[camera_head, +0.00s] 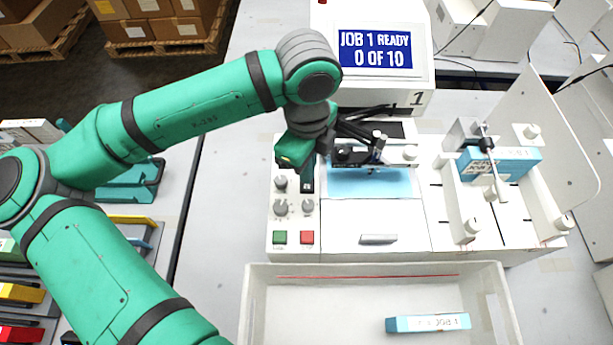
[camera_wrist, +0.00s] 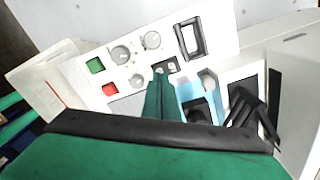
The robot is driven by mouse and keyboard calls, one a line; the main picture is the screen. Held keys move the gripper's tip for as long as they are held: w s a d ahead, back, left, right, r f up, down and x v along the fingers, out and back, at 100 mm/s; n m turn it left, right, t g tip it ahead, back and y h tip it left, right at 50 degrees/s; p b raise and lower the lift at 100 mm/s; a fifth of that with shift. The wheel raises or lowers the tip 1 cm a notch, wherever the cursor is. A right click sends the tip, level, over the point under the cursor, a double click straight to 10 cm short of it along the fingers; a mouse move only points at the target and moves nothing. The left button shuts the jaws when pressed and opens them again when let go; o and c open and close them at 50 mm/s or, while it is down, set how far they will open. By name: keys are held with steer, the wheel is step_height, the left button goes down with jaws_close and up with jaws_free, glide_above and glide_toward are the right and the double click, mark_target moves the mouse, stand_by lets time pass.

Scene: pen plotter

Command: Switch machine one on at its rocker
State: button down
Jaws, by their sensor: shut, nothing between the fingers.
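Machine one (camera_head: 290,252) is a white plotter with a lit display (camera_head: 375,48) reading "JOB 1 READY 0 OF 10". Its control panel has a small black switch with pale marks (camera_head: 307,187), which looks like the rocker; it also shows in the wrist view (camera_wrist: 172,66). My gripper (camera_head: 298,152) is over the upper end of this panel. In the wrist view its green fingers (camera_wrist: 161,76) are together and empty, with their tips overlapping the switch's lower edge. I cannot tell whether they touch, or which way the rocker is tilted. A larger black-framed pale insert (camera_wrist: 190,38) is beside it.
Grey knobs (camera_head: 281,206), a green button (camera_head: 279,237) and a red button (camera_head: 307,237) share the panel. A blue sheet (camera_head: 370,184) and a dark carriage lie just right. A white tray (camera_head: 262,300) holding a blue box (camera_head: 428,323) stands in front.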

mark_target(307, 186)
steer(key=shift+r, duration=1.95)
